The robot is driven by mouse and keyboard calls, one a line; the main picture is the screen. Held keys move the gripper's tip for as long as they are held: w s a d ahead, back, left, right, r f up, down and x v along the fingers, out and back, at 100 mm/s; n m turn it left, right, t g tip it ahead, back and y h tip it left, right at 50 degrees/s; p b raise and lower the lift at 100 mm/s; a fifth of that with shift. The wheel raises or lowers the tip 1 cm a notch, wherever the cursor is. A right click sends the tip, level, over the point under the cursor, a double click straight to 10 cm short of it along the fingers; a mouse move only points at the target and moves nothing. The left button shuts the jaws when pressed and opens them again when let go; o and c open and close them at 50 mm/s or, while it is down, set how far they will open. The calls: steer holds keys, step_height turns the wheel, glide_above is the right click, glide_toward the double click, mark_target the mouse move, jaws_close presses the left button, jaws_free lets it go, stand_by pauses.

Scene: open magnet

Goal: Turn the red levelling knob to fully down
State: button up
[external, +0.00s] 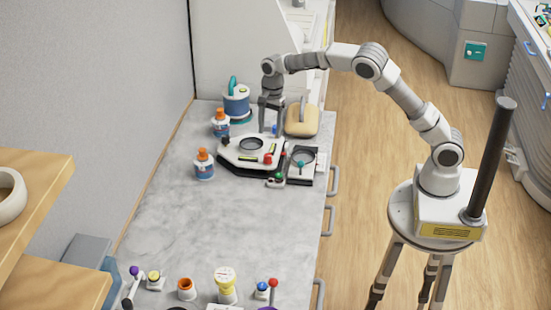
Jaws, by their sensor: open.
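The red levelling knob (268,159) stands at the front right corner of a white device with a dark base (237,157). A dark round disc (251,143) sits in the middle of the device's top. How far the knob is turned is too small to tell. My gripper (270,131) points straight down at the back right of the device, behind the red knob and apart from it. Its two fingers are open. A small blue knob (275,128) shows between or just behind the fingers; I cannot tell whether they touch it.
A black-framed stand with a round dish (302,159) and a small green-knobbed piece (278,179) are close to the device's right. Orange-capped bottles (204,165) and a blue canister (236,101) stand left and behind. A tan block (301,120) is back right. The middle counter (228,225) is clear.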

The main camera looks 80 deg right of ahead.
step_height(320, 180, up, 8)
steer(key=shift+s+d+f, duration=0.15)
steer(key=shift+d+f, duration=0.1)
steer(key=shift+d, duration=0.15)
steer(key=s+a+r+n+t, duration=0.1)
steer(key=s+a+r+n, duration=0.45)
steer(key=s, duration=0.35)
steer(key=s+a+r+n+t, duration=0.2)
steer(key=s+a+r+n, duration=0.2)
steer(key=s+r+n, duration=0.3)
steer(key=s+a+f+n, duration=0.1)
steer(key=s+n, duration=0.2)
steer(key=s, duration=0.2)
steer(key=s+a+f+n+t, duration=0.1)
steer(key=s+a+f+n, duration=0.1)
steer(key=s, duration=0.4)
steer(key=s+a+f+n+t+h, duration=0.1)
steer(key=s+a+n, duration=0.1)
steer(key=s+n, duration=0.2)
steer(key=shift+s+f, duration=0.3)
steer(key=shift+s, duration=0.95)
